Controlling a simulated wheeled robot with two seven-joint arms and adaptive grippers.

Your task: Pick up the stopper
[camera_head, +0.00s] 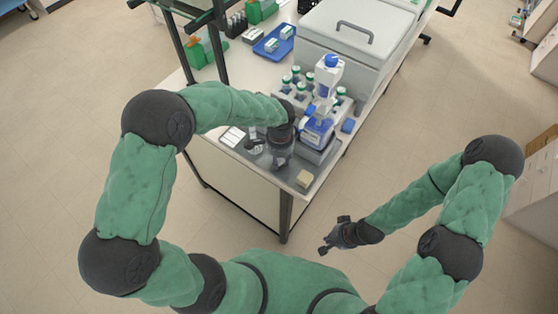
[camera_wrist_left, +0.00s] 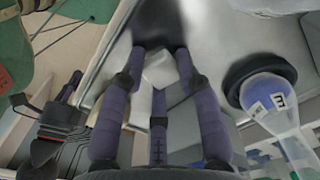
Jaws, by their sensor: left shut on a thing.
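My left gripper (camera_head: 281,164) is low over the grey tray at the near end of the bench, left of the blue-and-white apparatus. In the left wrist view its dark fingers (camera_wrist_left: 158,75) are closed around a small pale blocky piece (camera_wrist_left: 158,68), which I take to be the stopper. The fingers and the steep angle hide part of it, and in the head view the gripper covers it. My right gripper (camera_head: 330,238) is away from the bench, over the floor, with its fingers apart and empty.
A blue-and-white apparatus (camera_head: 319,128) stands just right of my left gripper. A glass flask (camera_wrist_left: 270,98) is close by in the wrist view. A rack of green-capped bottles (camera_head: 287,86) and a grey lidded box (camera_head: 355,45) are behind. A beige block (camera_head: 304,179) lies at the near corner.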

